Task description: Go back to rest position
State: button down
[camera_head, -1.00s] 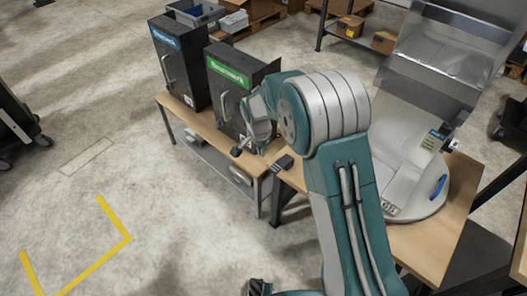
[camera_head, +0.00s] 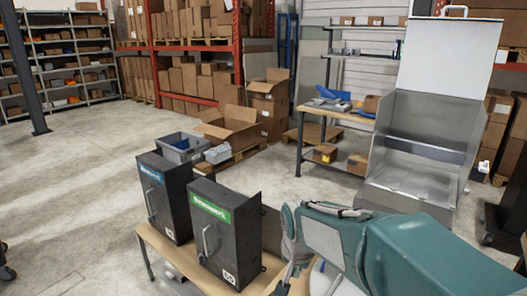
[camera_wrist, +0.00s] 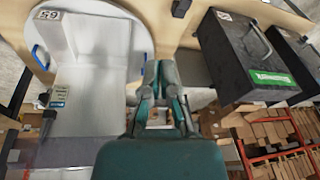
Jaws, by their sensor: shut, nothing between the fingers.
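My gripper (camera_wrist: 160,75) shows in the wrist view with its slim fingers together and nothing between them. It is apart from the dispensers. In the head view my teal arm fills the lower right, and the fingertips cannot be made out there. A black dispenser with a green label (camera_head: 225,235) stands on the wooden table, left of my arm. A black dispenser with a blue label (camera_head: 163,200) stands to its left. The green-labelled one also shows in the wrist view (camera_wrist: 240,60), right of my gripper.
An open grey metal cabinet (camera_head: 415,140) stands behind my arm on the right. The wooden table (camera_head: 155,238) lies close under my arm. A grey bin (camera_head: 182,148), open cartons (camera_head: 230,128) and a workbench (camera_head: 335,115) are behind. The floor at left is clear.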

jog(key=s+d+r+n+t, duration=0.1)
jog(key=s+d+r+n, duration=0.1)
jog(key=s, duration=0.7)
jog(key=s+d+r+n+t, duration=0.1)
jog(key=s+d+r, duration=0.3)
jog(key=s, duration=0.6)
jog(key=shift+s+d+n+t, duration=0.35)
jog(key=shift+d+n, duration=0.25)
jog(key=shift+d, duration=0.6)
jog(key=shift+w+d+r, duration=0.1)
